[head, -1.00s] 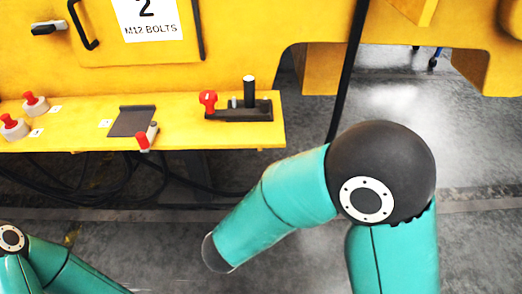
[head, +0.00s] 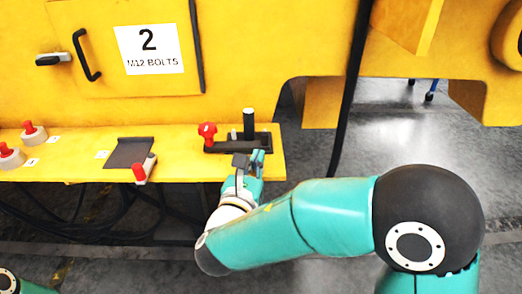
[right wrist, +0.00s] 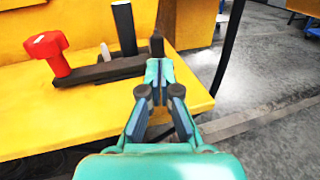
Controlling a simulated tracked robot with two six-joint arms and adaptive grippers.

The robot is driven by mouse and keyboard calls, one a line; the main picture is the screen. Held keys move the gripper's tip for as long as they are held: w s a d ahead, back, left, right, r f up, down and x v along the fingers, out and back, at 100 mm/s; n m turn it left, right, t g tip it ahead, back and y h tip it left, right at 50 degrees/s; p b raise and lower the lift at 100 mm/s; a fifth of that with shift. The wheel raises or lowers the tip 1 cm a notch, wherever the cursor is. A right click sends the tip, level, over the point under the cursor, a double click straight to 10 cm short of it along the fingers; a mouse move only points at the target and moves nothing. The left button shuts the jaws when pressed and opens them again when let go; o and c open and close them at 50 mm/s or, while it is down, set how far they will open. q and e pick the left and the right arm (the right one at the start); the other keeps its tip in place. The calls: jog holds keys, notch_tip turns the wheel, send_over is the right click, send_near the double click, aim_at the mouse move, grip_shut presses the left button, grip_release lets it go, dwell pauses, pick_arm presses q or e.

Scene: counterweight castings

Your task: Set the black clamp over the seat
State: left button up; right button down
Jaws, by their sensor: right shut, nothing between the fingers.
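The black clamp (head: 226,148) is a flat dark arm with a red knob (head: 207,130) at its left end. It sits on the yellow shelf by an upright black post (head: 248,124). In the right wrist view the clamp (right wrist: 97,73) runs from the red knob (right wrist: 47,46) toward a short black upright (right wrist: 157,46). A small pale pin (right wrist: 105,52) stands beside the post (right wrist: 124,28). My right gripper (head: 257,160) is shut and empty at the clamp's right end; its tips (right wrist: 158,74) overlap it in view, contact unclear. I cannot tell which part is the seat. My left gripper is out of view.
The yellow shelf (head: 70,170) also carries a dark plate (head: 129,152), a small red-tipped lever (head: 144,170) and two red-knobbed pieces at left. A black pole (head: 348,90) stands to the right. Cables hang under the shelf.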

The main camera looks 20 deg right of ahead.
aim_at(266, 139)
jog(key=shift+x, duration=1.8)
jog(key=shift+b+x, duration=0.4)
jog(key=shift+x, duration=0.4)
jog(key=shift+w+d, duration=0.15)
jog(key=shift+d, duration=0.05)
jog(key=shift+a, duration=0.1)
